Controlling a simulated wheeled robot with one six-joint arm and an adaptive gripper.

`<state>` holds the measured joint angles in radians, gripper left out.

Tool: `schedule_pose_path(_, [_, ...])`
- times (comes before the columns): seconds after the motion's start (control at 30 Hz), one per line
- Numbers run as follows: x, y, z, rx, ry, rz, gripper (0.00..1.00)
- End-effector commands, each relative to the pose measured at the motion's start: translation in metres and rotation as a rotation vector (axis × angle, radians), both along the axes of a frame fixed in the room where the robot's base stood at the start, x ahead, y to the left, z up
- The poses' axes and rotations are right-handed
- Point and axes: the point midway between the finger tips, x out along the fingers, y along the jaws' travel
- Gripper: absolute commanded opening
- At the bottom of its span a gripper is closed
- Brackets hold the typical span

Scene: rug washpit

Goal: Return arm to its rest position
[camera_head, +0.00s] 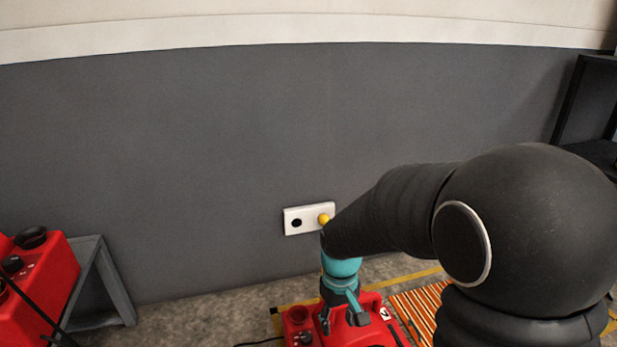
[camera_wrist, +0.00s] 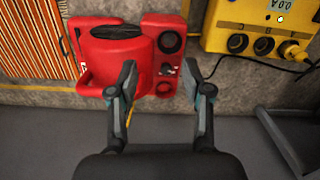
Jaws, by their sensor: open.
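My gripper (camera_head: 341,316) hangs low at the bottom middle of the head view, pointing down. My dark arm covers the right of the head view and hides part of the floor there.
A white wall plate (camera_head: 305,224) with a yellow knob (camera_head: 323,219) is close beside my arm. A second red machine (camera_head: 45,280) and a grey stand (camera_head: 100,270) are at left. A striped rug (camera_head: 417,306) and black shelf (camera_head: 590,95) are right. The wrist view shows a yellow box (camera_wrist: 228,28).

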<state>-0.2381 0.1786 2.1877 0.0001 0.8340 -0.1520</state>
Motion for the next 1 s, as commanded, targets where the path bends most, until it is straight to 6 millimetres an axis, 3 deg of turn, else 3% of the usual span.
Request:
schedule_pose_path(0.03, [-0.009, -0.007, 0.02, 0.004, -0.023, -0.032, 0.49])
schedule_pose_path(0.3, [-0.057, -0.036, 0.09, 0.026, -0.125, -0.181, 0.49])
schedule_pose_path(0.7, [-0.122, -0.071, 0.172, 0.071, -0.333, -0.31, 0.49])
schedule_pose_path(1.0, [-0.148, -0.088, 0.225, 0.097, -0.51, -0.363, 0.49])
